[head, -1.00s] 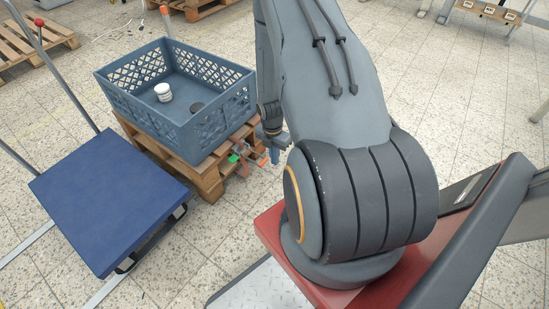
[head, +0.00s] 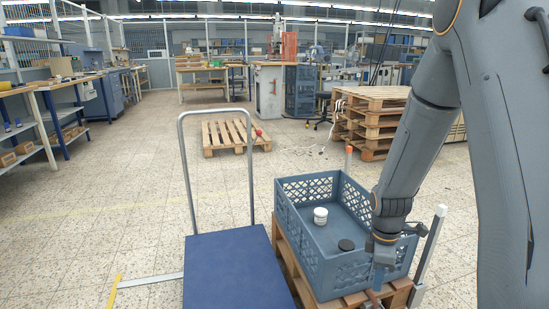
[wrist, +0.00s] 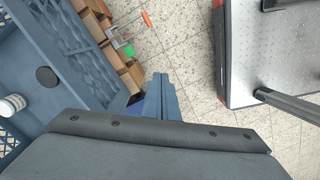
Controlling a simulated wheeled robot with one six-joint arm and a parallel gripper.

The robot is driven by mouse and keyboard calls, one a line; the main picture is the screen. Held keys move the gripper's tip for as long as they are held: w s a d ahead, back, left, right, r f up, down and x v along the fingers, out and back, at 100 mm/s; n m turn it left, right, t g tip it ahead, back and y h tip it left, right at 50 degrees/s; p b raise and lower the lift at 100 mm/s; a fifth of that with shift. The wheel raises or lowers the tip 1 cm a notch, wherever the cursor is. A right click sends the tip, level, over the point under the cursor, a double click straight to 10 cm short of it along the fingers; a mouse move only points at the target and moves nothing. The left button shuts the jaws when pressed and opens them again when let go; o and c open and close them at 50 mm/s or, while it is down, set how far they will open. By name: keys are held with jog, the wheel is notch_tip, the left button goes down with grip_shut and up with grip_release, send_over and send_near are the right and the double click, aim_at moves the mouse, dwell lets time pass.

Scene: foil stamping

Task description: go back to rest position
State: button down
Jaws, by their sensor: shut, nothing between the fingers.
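My gripper (wrist: 160,90) is shut and empty in the wrist view, pointing down toward the floor beside the crate. In the head view my gripper (head: 380,278) hangs at the near right corner of the blue-grey crate, partly hidden by my own wrist. My arm comes down from the upper right of the head view. I cannot tell from these frames whether the gripper touches the crate.
The blue-grey crate (head: 312,262) stands on a wooden pallet (head: 289,263) and holds a white jar (head: 320,215) and a dark disc (head: 346,245). A blue platform cart (head: 235,270) is left of it. Stacked pallets (head: 372,118) stand behind. Open floor lies at left.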

jog(key=s+a+r+m, duration=0.3)
jog(key=s+a+r, duration=0.1)
jog(key=a+r, duration=0.5)
jog(key=s+a+r+m+y, duration=0.1)
jog(key=s+a+r+m, duration=0.35)
jog(key=s+r, duration=0.35)
jog(key=s+a+r+m, duration=0.3)
jog(key=s+a+r, duration=0.25)
jog(key=s, duration=0.35)
jog(key=d+r+m+p, duration=0.3)
jog(key=d+r+p, duration=0.7)
jog(key=p, duration=1)
jog(key=shift+r, duration=0.65)
jog(key=shift+m, duration=0.35)
